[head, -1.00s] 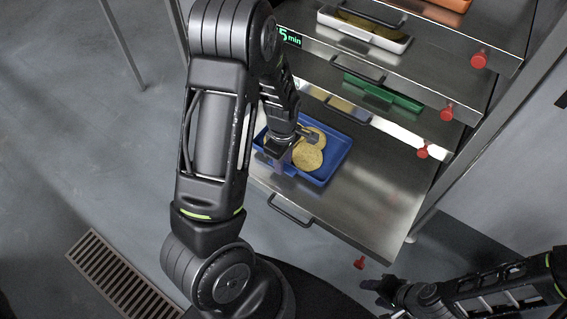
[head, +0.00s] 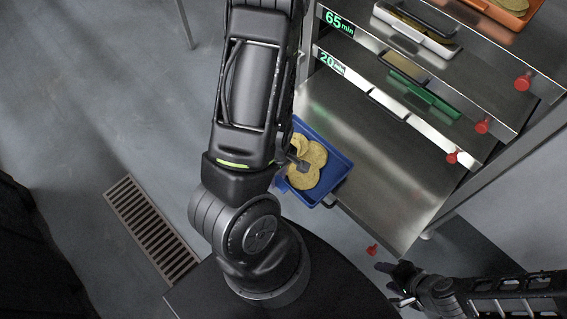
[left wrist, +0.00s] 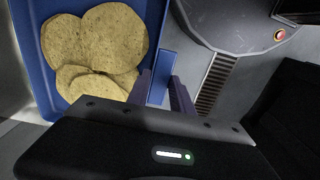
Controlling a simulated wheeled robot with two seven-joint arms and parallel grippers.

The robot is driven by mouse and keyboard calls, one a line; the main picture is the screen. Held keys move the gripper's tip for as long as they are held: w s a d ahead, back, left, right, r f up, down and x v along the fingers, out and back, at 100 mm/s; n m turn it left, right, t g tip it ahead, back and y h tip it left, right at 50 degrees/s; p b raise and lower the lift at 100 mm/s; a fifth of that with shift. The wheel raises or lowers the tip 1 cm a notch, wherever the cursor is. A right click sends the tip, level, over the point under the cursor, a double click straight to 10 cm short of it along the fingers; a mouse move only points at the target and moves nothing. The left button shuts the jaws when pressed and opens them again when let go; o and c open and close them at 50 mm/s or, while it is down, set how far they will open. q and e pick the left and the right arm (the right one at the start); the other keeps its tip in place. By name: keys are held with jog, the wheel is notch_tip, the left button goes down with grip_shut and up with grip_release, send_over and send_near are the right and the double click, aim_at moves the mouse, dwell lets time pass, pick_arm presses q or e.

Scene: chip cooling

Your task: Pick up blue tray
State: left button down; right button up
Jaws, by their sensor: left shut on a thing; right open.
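The blue tray (head: 340,170) holds several round tan chips (head: 308,165) and sits over the front left corner of the pulled-out bottom shelf (head: 375,150), partly past its edge. In the left wrist view the tray (left wrist: 36,75) with its chips (left wrist: 115,38) fills the upper left. My left gripper (head: 287,172) is shut on the tray's near-left side; the fingers (left wrist: 163,92) grip a blue tab on the tray's wall in the left wrist view. My left arm hides the tray's left part. My right gripper (head: 388,284) is open and empty at the lower right, away from the tray.
Upper shelves hold a green tray (head: 432,100), a white tray (head: 415,35) and an orange tray (head: 505,10). Red knobs (head: 482,125) stick out along the rack's right side. Open floor with a grate (head: 150,230) lies to the left.

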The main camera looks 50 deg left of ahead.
pick_arm(q)
jog(key=shift+s+d+p, duration=0.2)
jog(key=shift+s+p, duration=0.3)
jog(key=shift+p, duration=0.1)
pick_arm(e)
jog(key=shift+r, duration=1.05)
